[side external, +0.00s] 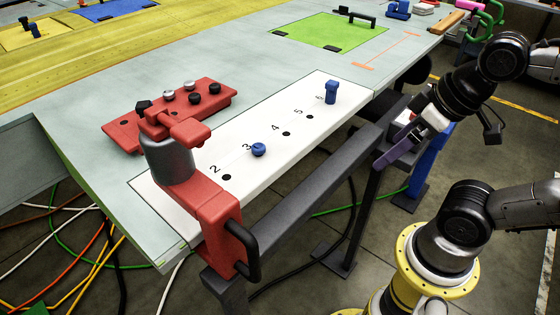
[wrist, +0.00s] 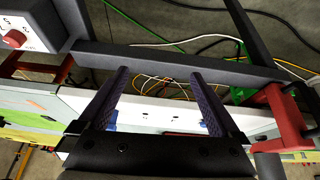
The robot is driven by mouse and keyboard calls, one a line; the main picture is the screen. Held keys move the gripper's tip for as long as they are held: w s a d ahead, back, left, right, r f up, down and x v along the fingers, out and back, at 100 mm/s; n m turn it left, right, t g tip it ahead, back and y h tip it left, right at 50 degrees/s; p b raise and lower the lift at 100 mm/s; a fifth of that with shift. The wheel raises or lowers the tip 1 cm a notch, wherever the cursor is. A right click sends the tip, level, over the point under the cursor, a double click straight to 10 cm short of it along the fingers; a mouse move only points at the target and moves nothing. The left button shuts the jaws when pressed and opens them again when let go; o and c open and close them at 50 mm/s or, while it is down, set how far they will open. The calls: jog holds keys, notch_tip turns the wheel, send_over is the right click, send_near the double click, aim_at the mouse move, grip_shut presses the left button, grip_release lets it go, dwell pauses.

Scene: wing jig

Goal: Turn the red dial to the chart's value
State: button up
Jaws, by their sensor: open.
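The red dial (wrist: 14,38) is a red knob on a dark grey box in the top left corner of the wrist view. I cannot make out the dial in the side view. No chart is clearly recognisable in either view. My gripper (wrist: 145,73) is open and empty, its two purple fingers well apart over the dark beam. The dial is to the left of both fingers, not between them. In the side view my gripper (side external: 398,147) is beside the beam's right end.
A white numbered strip (side external: 205,162) with holes and two blue pegs (side external: 331,92) (side external: 259,149) lies along the table edge. A red clamp (side external: 215,205) grips the near corner. A dark beam (side external: 310,190) runs along the table's front. Cables lie on the floor.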

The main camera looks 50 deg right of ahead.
jog(key=shift+w+r+m, duration=0.25)
jog(key=shift+w+m, duration=0.05)
jog(key=shift+c, duration=2.6)
jog(key=w+d+r+n+g+h, duration=0.1)
jog(key=w+d+r+n+g, duration=0.25)
jog(key=d+r+n, duration=0.75)
jog(key=w+d+f+n+g, duration=0.1)
jog(key=w+d+n, duration=0.1)
jog(key=d, duration=0.6)
jog(key=s+d+f+m+y, duration=0.1)
jog(key=s+d+f+m, duration=0.2)
jog(key=d, duration=0.4)
jog(key=shift+n+g, duration=0.3)
jog(key=shift+g, duration=0.05)
jog(key=f, duration=1.3)
jog(key=shift+w+a+f, duration=0.25)
